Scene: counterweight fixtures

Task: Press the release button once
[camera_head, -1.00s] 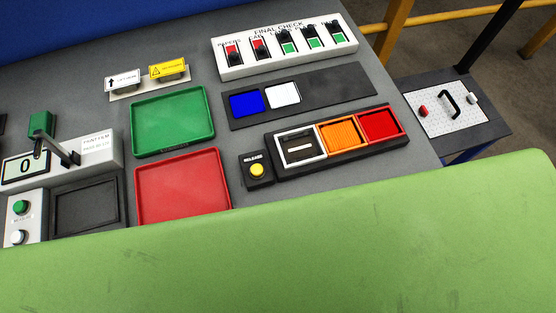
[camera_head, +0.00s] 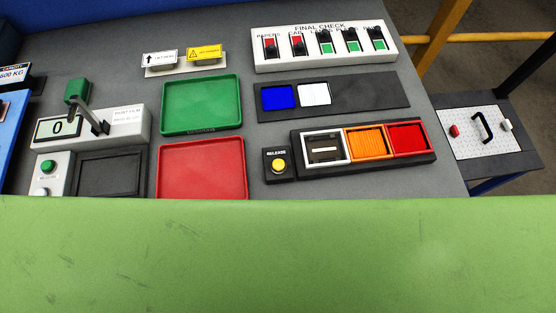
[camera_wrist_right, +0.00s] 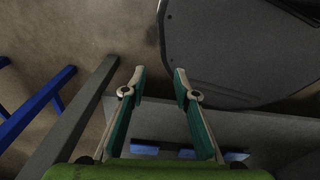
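The release button (camera_head: 278,166) is a yellow round cap on a small black box labelled RELEASE. It stands on the grey bench, just left of the black tray with white, orange and red compartments, and nothing covers it. My right gripper (camera_wrist_right: 158,75) shows in the right wrist view with its two fingers spread apart and nothing between them. It is over the floor and dark surfaces, and the button is not in that view. My left gripper is not in view in the head view.
A green tray (camera_head: 201,104) and a red tray (camera_head: 202,168) lie left of the button. The final check panel (camera_head: 325,46) with switches stands at the back. A counter with a green button (camera_head: 48,166) is at left. A large green surface fills the near foreground. A side table (camera_head: 487,134) is at right.

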